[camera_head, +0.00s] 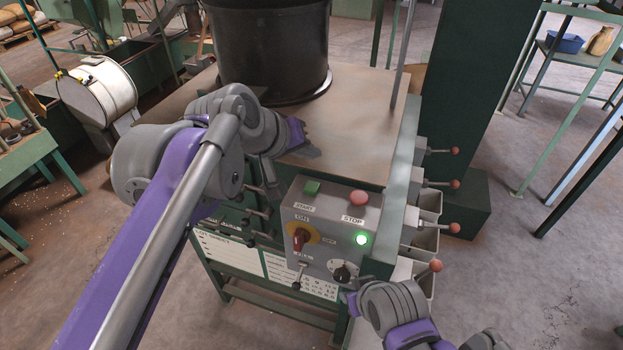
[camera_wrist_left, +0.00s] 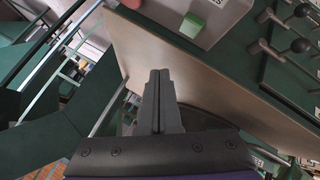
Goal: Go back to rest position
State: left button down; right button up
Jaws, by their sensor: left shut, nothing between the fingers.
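My left gripper (camera_head: 306,150) is above the front part of the machine's tabletop (camera_head: 362,115), behind the control box (camera_head: 325,225). In the left wrist view its two fingers (camera_wrist_left: 159,82) are pressed together with nothing between them. The green START button (camera_head: 311,188) and red STOP button (camera_head: 359,198) are on top of the control box, apart from the left gripper. The green button also shows in the left wrist view (camera_wrist_left: 192,26). My right gripper (camera_head: 350,300) shows partly at the lower right, beside the box's lower corner; its finger opening cannot be made out.
A large black hopper (camera_head: 268,50) stands on the tabletop. The box has a lit green lamp (camera_head: 361,239), a red-and-yellow switch (camera_head: 299,237) and a black knob (camera_head: 343,272). Red-balled levers (camera_head: 454,228) stick out on the right. Open floor (camera_head: 530,260) lies further right.

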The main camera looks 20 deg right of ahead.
pick_arm(q)
jog(key=shift+f, duration=0.1)
jog(key=shift+s, duration=0.15)
jog(key=s+a+f+y, duration=0.2)
jog(key=s+a+f, duration=0.3)
jog(key=a+f, duration=0.3)
jog(key=s+a+f+n+y, duration=0.1)
jog(key=s+a+f+y, duration=0.1)
jog(key=s+a+f, duration=0.4)
jog(key=s+a+f+y, duration=0.3)
jog(key=s+a+f, duration=0.3)
jog(key=a+f, duration=0.6)
jog(key=a, duration=0.3)
jog(key=shift+a+f, duration=0.15)
jog(key=shift+a, duration=0.25)
jog(key=shift+d, duration=0.1)
